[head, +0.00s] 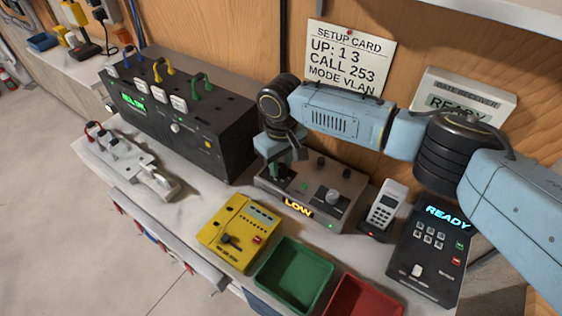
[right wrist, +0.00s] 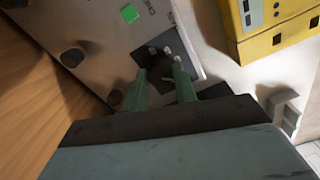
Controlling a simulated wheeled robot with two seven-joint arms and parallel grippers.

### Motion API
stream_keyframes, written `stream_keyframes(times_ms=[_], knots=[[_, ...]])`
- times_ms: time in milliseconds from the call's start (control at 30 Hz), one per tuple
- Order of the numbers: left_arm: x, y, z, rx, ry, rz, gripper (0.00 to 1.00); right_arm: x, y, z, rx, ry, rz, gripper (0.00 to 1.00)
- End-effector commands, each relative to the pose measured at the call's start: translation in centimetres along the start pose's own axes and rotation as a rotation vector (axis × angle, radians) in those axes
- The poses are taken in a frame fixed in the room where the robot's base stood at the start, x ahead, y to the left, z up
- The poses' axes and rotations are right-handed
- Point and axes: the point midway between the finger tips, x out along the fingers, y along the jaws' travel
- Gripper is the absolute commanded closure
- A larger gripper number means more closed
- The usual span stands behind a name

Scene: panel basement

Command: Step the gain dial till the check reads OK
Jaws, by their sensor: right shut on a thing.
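The grey box (head: 262,187) on the bench has an amber display reading LOW (head: 298,207). A large pale dial (head: 333,196) sits on its right part; I cannot read its label. My right gripper (head: 279,172) reaches down at the box's left part. In the right wrist view its green fingers (right wrist: 160,68) are closed about a small fitting on a black patch (right wrist: 148,52); the fingers hide much of it. My left gripper is out of view.
A yellow unit (head: 230,250), a green tray (head: 290,285) and a red tray (head: 360,300) lie in front. A handset (head: 385,208) and a black keypad unit reading READY (head: 425,265) stand right. A black rack (head: 190,125) stands left; a setup card (head: 348,62) hangs behind.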

Motion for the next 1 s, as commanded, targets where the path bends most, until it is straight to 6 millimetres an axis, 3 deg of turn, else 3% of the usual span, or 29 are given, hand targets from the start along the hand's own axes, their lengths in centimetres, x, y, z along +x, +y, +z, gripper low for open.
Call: stream_keyframes(times_ms=[267,1000], knots=[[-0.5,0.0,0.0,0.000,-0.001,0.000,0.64,-0.1,0.0,0.0,-0.087,0.000,-0.001,0.94],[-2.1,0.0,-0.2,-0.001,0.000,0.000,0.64,-0.1,0.0,-0.1,-0.608,0.001,0.000,0.94]])
